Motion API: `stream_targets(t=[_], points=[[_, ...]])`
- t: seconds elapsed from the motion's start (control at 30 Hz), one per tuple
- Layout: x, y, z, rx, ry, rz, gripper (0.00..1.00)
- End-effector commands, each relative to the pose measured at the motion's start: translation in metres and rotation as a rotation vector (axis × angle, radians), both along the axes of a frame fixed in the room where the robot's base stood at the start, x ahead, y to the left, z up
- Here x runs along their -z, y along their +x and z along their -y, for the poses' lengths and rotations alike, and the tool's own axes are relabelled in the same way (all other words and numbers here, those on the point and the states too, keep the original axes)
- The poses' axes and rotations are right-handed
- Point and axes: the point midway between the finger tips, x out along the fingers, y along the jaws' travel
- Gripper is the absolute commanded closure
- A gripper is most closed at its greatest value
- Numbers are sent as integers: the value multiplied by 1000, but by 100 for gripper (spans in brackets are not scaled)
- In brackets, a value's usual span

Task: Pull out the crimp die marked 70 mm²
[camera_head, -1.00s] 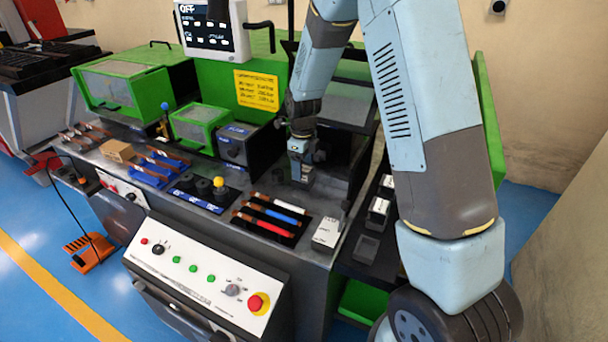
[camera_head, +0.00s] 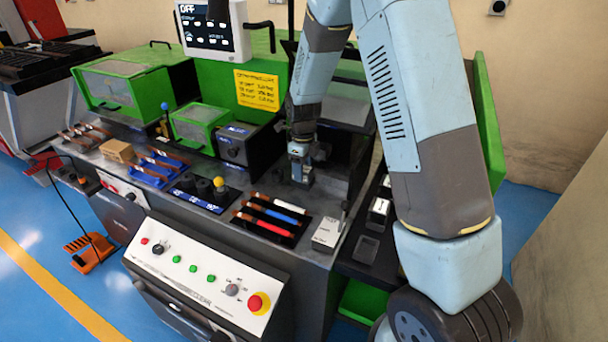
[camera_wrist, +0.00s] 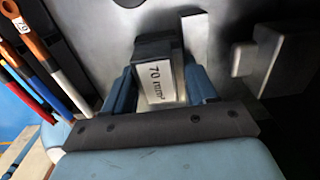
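The crimp die marked 70 mm² (camera_wrist: 162,85) is a block with a pale labelled face and dark sides, in the middle of the wrist view. The two blue fingers of my gripper (camera_wrist: 161,88) lie along its left and right sides with no visible gap, so it looks gripped. In the head view my gripper (camera_head: 301,174) points down at the dark bench top, below the green machine housing. The die's label cannot be read there. Whether the die is clear of its seat is hidden.
Red, blue and white handled tools (camera_head: 270,216) lie in front of my gripper. A grey-white block (camera_head: 327,234) stands to their right. A rack at the right holds labelled blocks (camera_head: 378,212) beside my arm. A grey stepped fixture (camera_wrist: 262,62) is right of the die. A control panel (camera_head: 203,272) fronts the bench.

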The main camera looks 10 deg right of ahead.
Motion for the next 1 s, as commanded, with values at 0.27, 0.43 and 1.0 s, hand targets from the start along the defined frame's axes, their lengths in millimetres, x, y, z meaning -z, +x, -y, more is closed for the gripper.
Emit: stream_targets(t=[0.27, 0.43, 1.0], points=[[0, -1, 0, -1, 0, -2, 73], [0, -1, -1, -1, 0, -2, 81], [-12, -1, 0, -1, 0, -1, 81]])
